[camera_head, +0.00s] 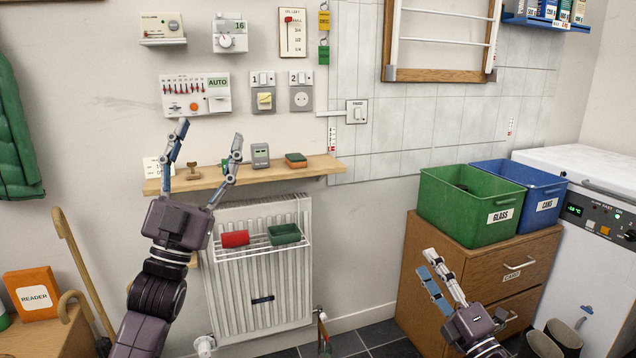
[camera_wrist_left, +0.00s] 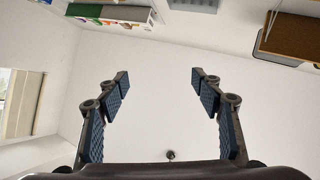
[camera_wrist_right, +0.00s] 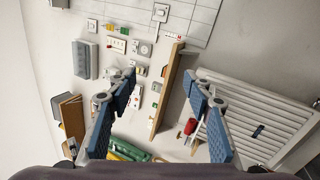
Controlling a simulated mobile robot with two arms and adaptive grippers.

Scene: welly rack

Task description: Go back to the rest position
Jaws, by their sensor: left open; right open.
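My left gripper (camera_head: 207,150) is raised, in front of the wooden shelf and the wall panel in the head view. Its two fingers are spread wide and nothing is between them. In the left wrist view my left gripper (camera_wrist_left: 159,85) is open before bare white wall. My right gripper (camera_head: 442,270) is low at the right, in front of the wooden drawer cabinet (camera_head: 480,263). Its fingers look close together in the head view, but in the right wrist view my right gripper (camera_wrist_right: 165,85) is open and empty.
The shelf (camera_head: 322,166) holds small items above a radiator (camera_head: 285,295) with a red roll (camera_head: 235,239) and a green piece (camera_head: 284,234) on its rack. A green GLASS crate (camera_head: 455,205) and blue CANS crate (camera_head: 545,191) stand right. Wellies (camera_head: 565,336) are lower right.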

